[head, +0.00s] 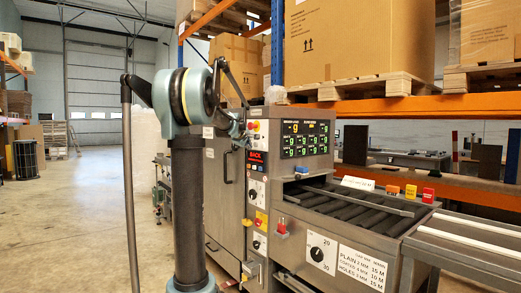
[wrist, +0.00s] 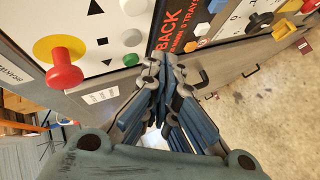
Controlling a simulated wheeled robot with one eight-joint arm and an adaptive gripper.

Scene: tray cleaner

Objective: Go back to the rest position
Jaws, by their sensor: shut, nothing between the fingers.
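My gripper (wrist: 157,62) is shut and empty in the wrist view, its blue-grey fingers meeting at the tips in front of the machine's panel. In the head view my gripper (head: 243,138) is small and partly hidden by my arm, close to the front of the tray cleaner (head: 226,190). I cannot tell whether the fingertips touch the panel. The red knob on a yellow disc (wrist: 65,70) lies to the left of the fingers, apart from them. The black "BACK" label (wrist: 172,30) is just beyond the fingertips.
The roller conveyor (head: 350,200) extends right from the machine, with orange, yellow and red buttons (head: 411,191) along its far edge. A rack with boxes on pallets (head: 360,45) stands behind. Open concrete floor (head: 80,230) lies to the left.

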